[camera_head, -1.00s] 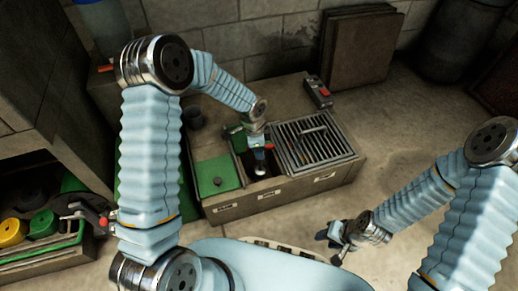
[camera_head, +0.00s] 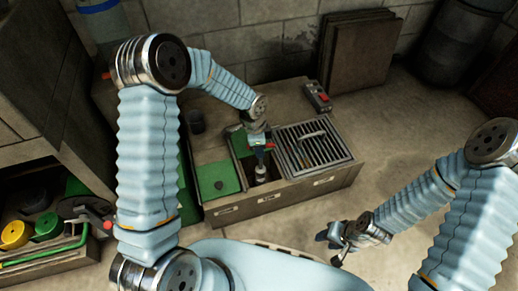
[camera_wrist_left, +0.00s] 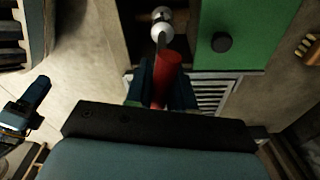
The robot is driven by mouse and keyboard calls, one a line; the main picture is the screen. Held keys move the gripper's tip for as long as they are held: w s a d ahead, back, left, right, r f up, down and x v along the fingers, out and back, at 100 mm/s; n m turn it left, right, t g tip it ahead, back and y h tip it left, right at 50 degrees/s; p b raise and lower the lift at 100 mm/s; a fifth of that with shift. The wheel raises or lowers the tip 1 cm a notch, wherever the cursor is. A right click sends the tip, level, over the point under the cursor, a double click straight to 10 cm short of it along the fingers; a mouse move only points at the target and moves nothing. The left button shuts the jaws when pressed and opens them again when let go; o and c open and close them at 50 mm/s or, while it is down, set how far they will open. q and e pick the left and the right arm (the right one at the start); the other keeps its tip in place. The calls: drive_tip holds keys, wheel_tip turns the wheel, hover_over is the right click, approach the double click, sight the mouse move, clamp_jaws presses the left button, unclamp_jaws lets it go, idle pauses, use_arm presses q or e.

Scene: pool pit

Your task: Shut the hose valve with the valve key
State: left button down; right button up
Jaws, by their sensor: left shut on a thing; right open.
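My left gripper (camera_head: 263,148) is over the open compartment of the pit box, between the green lid and the grate. In the left wrist view its dark fingers (camera_wrist_left: 161,88) are shut on a red handle (camera_wrist_left: 169,73), which seems to be the valve key. A thin metal shaft runs from it towards a pale, rounded fitting (camera_wrist_left: 162,28), probably the hose valve. The fitting also shows in the compartment in the head view (camera_head: 260,173). I cannot tell whether shaft and fitting touch. My right gripper (camera_head: 337,238) is open and empty, low at the right.
The green lid (camera_head: 217,178) with a dark knob lies left of the opening, the slatted grate (camera_head: 316,148) right of it. A grey box with red buttons (camera_head: 317,96) stands behind the grate. A shelf with hoses (camera_head: 45,245) is at the left. The floor at right is clear.

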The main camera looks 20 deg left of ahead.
use_arm(q)
drive_tip(key=shift+r, duration=0.25)
wheel_tip(320, 180, up, 8)
drive_tip(key=p, duration=0.6)
drive_tip(key=shift+r, duration=0.5)
